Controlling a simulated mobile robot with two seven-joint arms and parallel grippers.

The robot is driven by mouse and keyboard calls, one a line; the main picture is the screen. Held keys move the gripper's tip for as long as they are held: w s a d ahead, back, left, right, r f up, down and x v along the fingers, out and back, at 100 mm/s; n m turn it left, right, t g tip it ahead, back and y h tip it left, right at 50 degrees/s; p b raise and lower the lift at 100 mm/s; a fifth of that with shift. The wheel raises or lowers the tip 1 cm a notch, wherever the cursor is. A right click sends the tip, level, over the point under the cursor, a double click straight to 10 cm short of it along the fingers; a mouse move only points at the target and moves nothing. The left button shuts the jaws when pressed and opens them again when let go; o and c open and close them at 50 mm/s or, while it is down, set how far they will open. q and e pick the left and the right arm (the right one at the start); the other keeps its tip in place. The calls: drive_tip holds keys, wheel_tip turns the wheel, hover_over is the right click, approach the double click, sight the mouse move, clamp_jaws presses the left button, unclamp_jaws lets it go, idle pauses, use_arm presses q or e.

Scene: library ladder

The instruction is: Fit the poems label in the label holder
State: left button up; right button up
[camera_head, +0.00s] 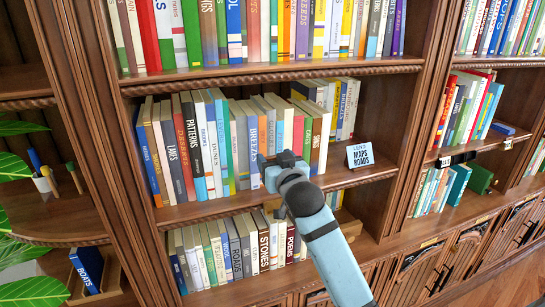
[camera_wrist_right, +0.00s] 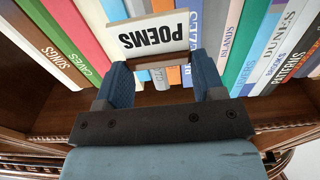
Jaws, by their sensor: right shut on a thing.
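The poems label (camera_wrist_right: 152,34) is a white card with black POEMS lettering, upside down in the right wrist view. A brown strip runs along its edge by the fingers; I cannot tell whether it is part of the label. My right gripper (camera_wrist_right: 160,72) is shut on the label, in front of the row of books. In the head view my right gripper (camera_head: 284,162) is at the middle shelf, in front of the books, and the label is hidden there. I cannot make out the label holder for certain. My left gripper is not in view.
A sign card reading MAPS ROADS (camera_head: 360,155) stands on the middle shelf, right of my gripper. Plant leaves (camera_head: 20,245) hang at left.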

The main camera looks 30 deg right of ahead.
drive_tip(key=shift+s+r, duration=0.15)
drive_tip(key=shift+s, duration=0.1)
drive_tip(key=shift+p, duration=0.45)
drive_tip(key=f+b, duration=0.2)
drive_tip(key=f, duration=0.1)
drive_tip(key=f+b, duration=0.1)
drive_tip(key=f, duration=0.1)
drive_tip(key=shift+s+a, duration=0.2)
drive_tip(key=shift+s, duration=0.15)
drive_tip(key=shift+s+f+b, duration=0.1)
drive_tip(key=shift+f+b, duration=0.25)
drive_tip(key=shift+f, duration=0.05)
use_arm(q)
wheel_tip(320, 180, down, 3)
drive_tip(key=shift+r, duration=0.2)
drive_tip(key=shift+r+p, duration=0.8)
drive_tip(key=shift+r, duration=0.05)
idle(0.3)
